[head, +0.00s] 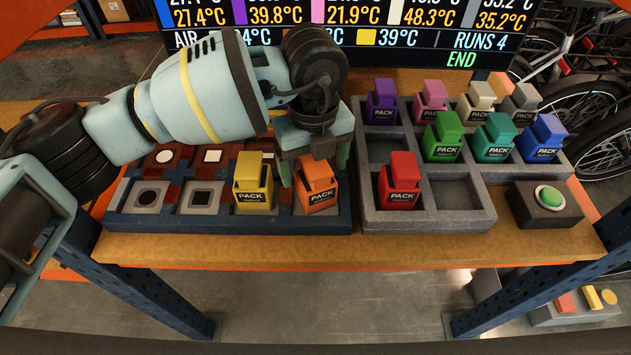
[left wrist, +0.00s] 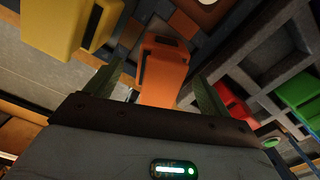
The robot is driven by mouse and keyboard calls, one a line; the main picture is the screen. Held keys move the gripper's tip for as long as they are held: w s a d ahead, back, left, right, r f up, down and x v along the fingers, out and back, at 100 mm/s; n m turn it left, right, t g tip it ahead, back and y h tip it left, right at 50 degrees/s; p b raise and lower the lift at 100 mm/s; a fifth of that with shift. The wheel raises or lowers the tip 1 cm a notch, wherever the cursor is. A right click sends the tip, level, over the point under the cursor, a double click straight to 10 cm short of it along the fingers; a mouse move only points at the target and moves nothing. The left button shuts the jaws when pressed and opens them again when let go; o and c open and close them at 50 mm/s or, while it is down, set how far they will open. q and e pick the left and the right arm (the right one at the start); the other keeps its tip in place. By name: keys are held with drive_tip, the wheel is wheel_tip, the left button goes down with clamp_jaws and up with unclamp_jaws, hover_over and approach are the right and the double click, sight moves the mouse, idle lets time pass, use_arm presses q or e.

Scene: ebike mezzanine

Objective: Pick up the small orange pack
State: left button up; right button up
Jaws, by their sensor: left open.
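The small orange pack (head: 316,187) stands upright in the front right slot of the left tray (head: 128,217), right of the yellow pack (head: 253,183). My left gripper (head: 312,165) comes down over the tray just behind and above the orange pack, with its jaws open. In the left wrist view the orange pack (left wrist: 162,72) lies beyond and between the two green fingers (left wrist: 155,92), which stand apart on either side of it. I cannot tell whether a finger touches it. My right gripper is not in view.
A grey tray (head: 375,220) to the right holds several packs; its red pack (head: 400,183) is nearest. A display screen (head: 430,30) stands behind. The wooden table front edge (head: 340,255) is clear.

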use_arm(q)
wheel_tip(320, 180, down, 4)
drive_tip(key=shift+d, duration=0.15)
drive_tip(key=shift+r, duration=0.1)
drive_tip(key=c, duration=1.4)
